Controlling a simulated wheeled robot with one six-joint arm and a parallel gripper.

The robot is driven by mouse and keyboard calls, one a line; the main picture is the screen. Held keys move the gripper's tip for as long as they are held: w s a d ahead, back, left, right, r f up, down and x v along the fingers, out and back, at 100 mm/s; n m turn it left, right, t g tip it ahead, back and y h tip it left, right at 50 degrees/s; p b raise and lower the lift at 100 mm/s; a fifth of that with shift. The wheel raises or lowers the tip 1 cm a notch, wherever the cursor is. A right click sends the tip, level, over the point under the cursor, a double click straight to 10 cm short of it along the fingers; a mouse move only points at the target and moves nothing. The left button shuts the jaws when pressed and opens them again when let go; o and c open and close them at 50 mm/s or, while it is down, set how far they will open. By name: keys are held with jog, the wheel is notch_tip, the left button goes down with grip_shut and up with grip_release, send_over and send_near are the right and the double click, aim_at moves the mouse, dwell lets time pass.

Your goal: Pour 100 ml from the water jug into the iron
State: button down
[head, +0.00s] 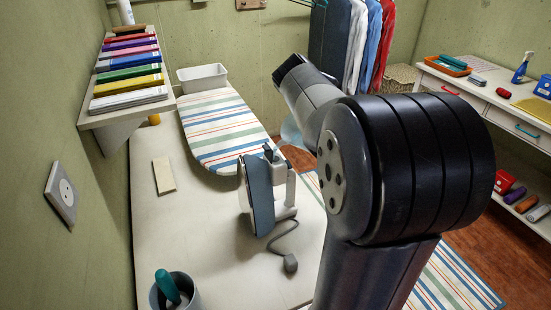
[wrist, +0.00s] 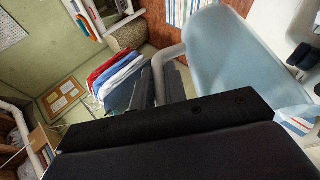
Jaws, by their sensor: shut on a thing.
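The water jug (wrist: 228,55) is pale blue and see-through and fills the upper right of the wrist view. Only a small pale-blue part of the jug (head: 291,132) shows in the head view, behind my arm and beyond the iron. My gripper (wrist: 160,88) is shut on the jug at its grey handle. The fingers are hidden by my arm in the head view. I cannot tell the water level.
A striped ironing board (head: 222,125) lies behind the iron, with a white tray (head: 203,77) at its far end. A grey pot (head: 175,292) stands at the near left. A shelf (head: 125,112) holds folded cloths. Clothes hang at the back (head: 352,40). The table's left part is mostly clear.

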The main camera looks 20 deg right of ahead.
jog(key=shift+a+b, duration=0.15)
jog(key=shift+b, duration=0.2)
dwell(0.4)
jog(key=d+r+p, duration=0.1)
jog(key=p, duration=0.1)
jog(key=shift+p, duration=0.4)
jog(key=shift+d+r+m+y+p, duration=0.15)
jog(key=shift+d+y+p, duration=0.7)
jog(key=shift+p, duration=1.6)
jog(key=shift+d+m+y+p, duration=0.25)
jog(key=shift+d+y+p, duration=0.6)
jog(key=shift+p, duration=1.55)
jog(key=d+m+y+p, duration=0.1)
jog(key=d+y+p, duration=0.3)
jog(key=d, duration=0.2)
jog(key=shift+f+y, duration=0.3)
jog(key=shift+f, duration=0.05)
